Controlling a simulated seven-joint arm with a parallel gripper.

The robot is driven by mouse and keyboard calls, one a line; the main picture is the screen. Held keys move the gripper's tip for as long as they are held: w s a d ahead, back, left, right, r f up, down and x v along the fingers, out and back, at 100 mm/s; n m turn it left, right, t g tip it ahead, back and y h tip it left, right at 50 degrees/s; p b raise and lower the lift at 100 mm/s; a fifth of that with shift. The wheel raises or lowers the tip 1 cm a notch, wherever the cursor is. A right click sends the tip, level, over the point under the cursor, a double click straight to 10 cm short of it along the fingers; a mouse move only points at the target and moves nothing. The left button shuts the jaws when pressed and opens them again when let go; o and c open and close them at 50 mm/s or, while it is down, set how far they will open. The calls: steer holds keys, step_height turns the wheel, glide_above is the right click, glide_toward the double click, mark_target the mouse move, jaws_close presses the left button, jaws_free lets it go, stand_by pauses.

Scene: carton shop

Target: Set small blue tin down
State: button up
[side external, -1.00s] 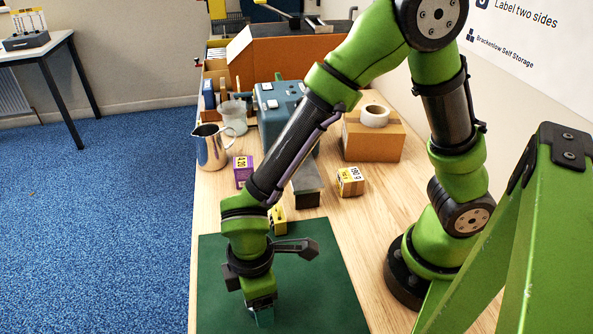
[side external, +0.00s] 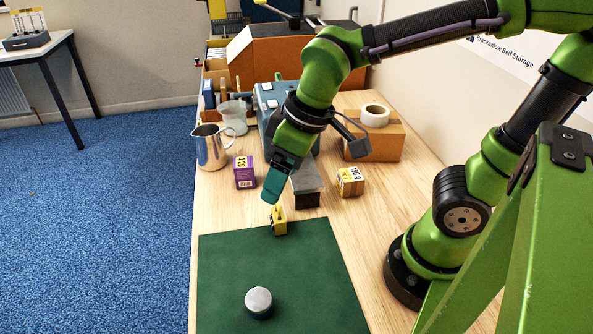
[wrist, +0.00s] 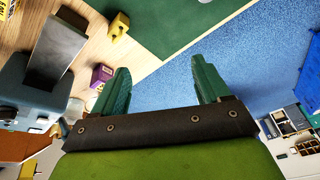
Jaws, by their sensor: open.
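A small round tin (side external: 258,302) stands upright on the green mat (side external: 311,282), towards its front. Its lid looks silver-grey and its side dark; I cannot make out blue on it. A sliver of a pale round thing, likely the tin (wrist: 289,2), shows at the top edge of the wrist view. My gripper (side external: 271,192) is raised above the table, beyond the mat's far edge and well apart from the tin. In the wrist view its two teal fingers (wrist: 163,66) are spread with nothing between them.
A yellow block (side external: 279,221) sits at the mat's far edge, below my gripper. A purple box (side external: 244,172), a small carton (side external: 350,181), a metal jug (side external: 211,148) and a larger carton with a tape roll (side external: 374,116) stand further back. The mat around the tin is clear.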

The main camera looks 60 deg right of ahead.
steer(key=s+d+r+m+t, duration=0.2)
steer(key=d+r+m+t, duration=0.1)
steer(key=d+m, duration=0.4)
steer(key=shift+s+d+r+t, duration=0.15)
steer(key=shift+d+r+t, duration=0.3)
steer(key=shift+d, duration=0.35)
